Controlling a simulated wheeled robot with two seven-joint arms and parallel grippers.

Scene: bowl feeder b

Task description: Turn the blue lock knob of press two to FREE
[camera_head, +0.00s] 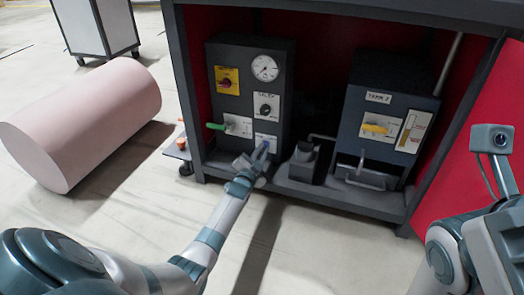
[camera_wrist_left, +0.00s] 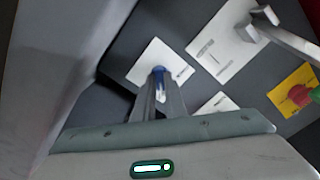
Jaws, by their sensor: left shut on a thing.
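The blue lock knob (camera_wrist_left: 159,71) sits on a white label plate (camera_wrist_left: 150,62) on a dark panel in the left wrist view. My left gripper (camera_wrist_left: 160,84) is shut on the knob, with its narrow fingers around it. In the head view the left gripper (camera_head: 262,153) reaches the lowest white plate (camera_head: 266,140) of the left dark control box (camera_head: 278,78). The fingers cover most of the knob there, and the plate's lettering is too small to read.
A second box with a yellow handle (camera_head: 375,128) stands right. A red door (camera_head: 470,150) hangs open. A pink cylinder (camera_head: 85,120) lies left.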

